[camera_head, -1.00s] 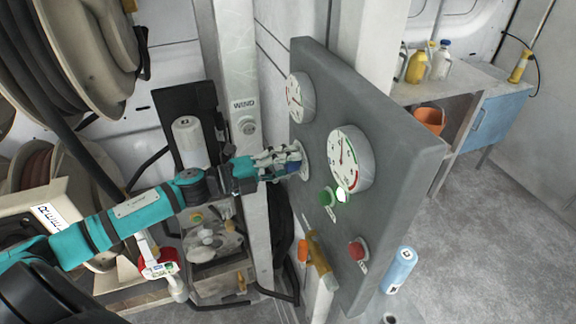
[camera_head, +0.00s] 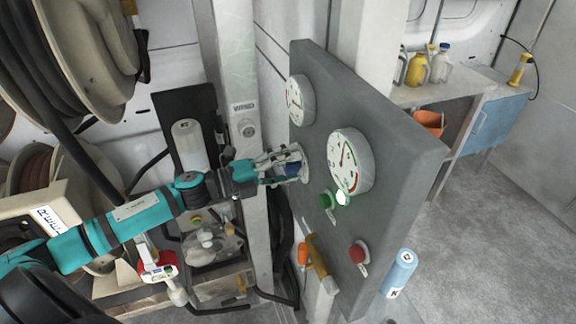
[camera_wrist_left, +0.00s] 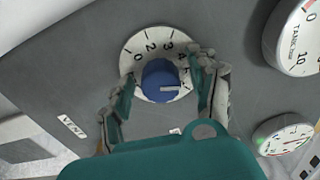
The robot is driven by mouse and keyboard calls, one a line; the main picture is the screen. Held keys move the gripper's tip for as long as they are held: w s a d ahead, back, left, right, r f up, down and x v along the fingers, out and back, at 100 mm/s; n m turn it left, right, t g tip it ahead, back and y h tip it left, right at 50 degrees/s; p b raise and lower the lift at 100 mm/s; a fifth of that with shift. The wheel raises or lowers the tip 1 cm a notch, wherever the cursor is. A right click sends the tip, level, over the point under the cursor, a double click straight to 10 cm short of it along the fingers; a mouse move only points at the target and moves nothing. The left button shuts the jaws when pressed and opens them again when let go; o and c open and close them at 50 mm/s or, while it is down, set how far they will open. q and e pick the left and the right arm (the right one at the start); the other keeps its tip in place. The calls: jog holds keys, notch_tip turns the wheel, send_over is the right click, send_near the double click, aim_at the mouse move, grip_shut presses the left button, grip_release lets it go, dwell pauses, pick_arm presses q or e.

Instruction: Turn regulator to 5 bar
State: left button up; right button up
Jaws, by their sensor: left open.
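The regulator is a blue knob (camera_wrist_left: 160,80) with a white pointer bar, set on a white dial (camera_wrist_left: 135,55) numbered from 0 upward. In the wrist view the pointer points right, below the 4; the mark beside it is hidden by a finger. The knob also shows in the head view (camera_head: 293,169), on the left part of the grey panel (camera_head: 385,150). My left gripper (camera_wrist_left: 166,78) is open, one finger on each side of the knob, with visible gaps. It reaches the panel from the left in the head view (camera_head: 294,164). My right gripper is not seen.
A large gauge (camera_head: 351,160) and a smaller gauge (camera_head: 300,100) are on the panel beside the knob. A white post (camera_head: 240,130) stands close behind my left wrist.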

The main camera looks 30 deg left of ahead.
pick_arm(q)
jog(key=shift+s+a, duration=0.35)
jog(key=shift+a, duration=0.05)
jog(key=v, duration=1.1)
